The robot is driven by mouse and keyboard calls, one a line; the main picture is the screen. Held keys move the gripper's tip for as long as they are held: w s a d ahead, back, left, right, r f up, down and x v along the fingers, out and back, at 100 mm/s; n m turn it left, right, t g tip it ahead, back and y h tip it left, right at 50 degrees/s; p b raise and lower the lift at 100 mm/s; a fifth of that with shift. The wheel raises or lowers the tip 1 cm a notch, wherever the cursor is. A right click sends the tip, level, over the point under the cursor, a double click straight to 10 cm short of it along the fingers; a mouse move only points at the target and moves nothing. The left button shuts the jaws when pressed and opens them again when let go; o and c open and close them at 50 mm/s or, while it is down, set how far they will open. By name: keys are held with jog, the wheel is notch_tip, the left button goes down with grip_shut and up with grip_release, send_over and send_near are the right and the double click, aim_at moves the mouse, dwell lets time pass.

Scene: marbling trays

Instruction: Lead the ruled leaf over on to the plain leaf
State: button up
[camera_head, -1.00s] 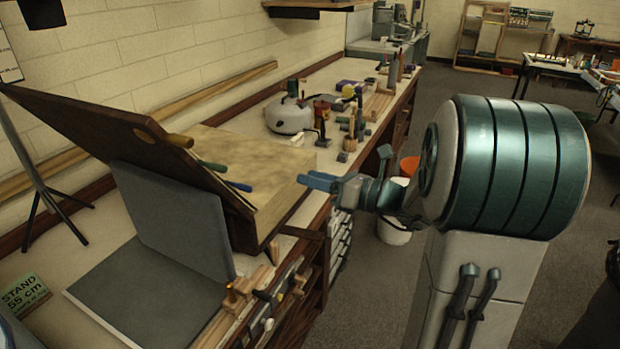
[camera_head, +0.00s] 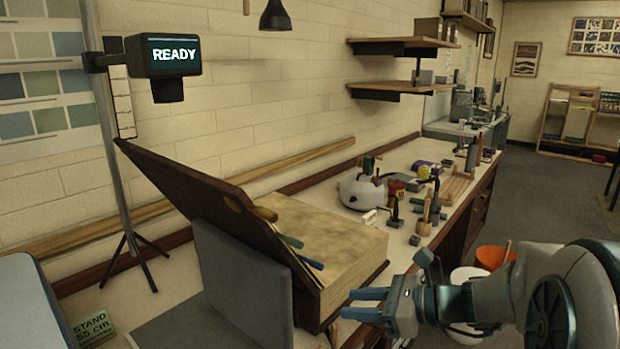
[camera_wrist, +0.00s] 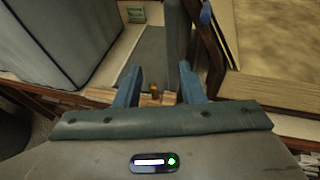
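A hinged pair of plain grey panels stands at the left of the bench. I see no ruling on the faces in view, so I cannot tell which is the ruled leaf. My gripper (camera_head: 352,303) is to the right of the panels, by the bench's front edge, apart from them. In the wrist view my gripper (camera_wrist: 157,82) is open, with nothing between its fingertips; a grey panel (camera_wrist: 148,55) lies beyond.
A slanted wooden board (camera_head: 215,205) with coloured handles leans beside a thick tan block (camera_head: 325,235), right of the panels. A white rounded appliance (camera_head: 360,195) and small tools stand further along. Buckets (camera_head: 490,257) stand on the floor.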

jog(key=s+f+n+g+h, duration=0.2)
jog(key=s+f+n+h, duration=0.15)
jog(key=s+n, duration=0.3)
jog(key=s+f+n+g+h, duration=0.2)
jog(key=s+n+g+h, duration=0.15)
jog(key=s+n, duration=0.3)
jog(key=s+d+n+t+h, duration=0.2)
jog(key=d+n+h, duration=0.3)
jog(key=n, duration=0.4)
jog(key=shift+d+n+t+h, duration=0.35)
jog(key=shift+n+h, duration=0.05)
jog(key=shift+h, duration=0.1)
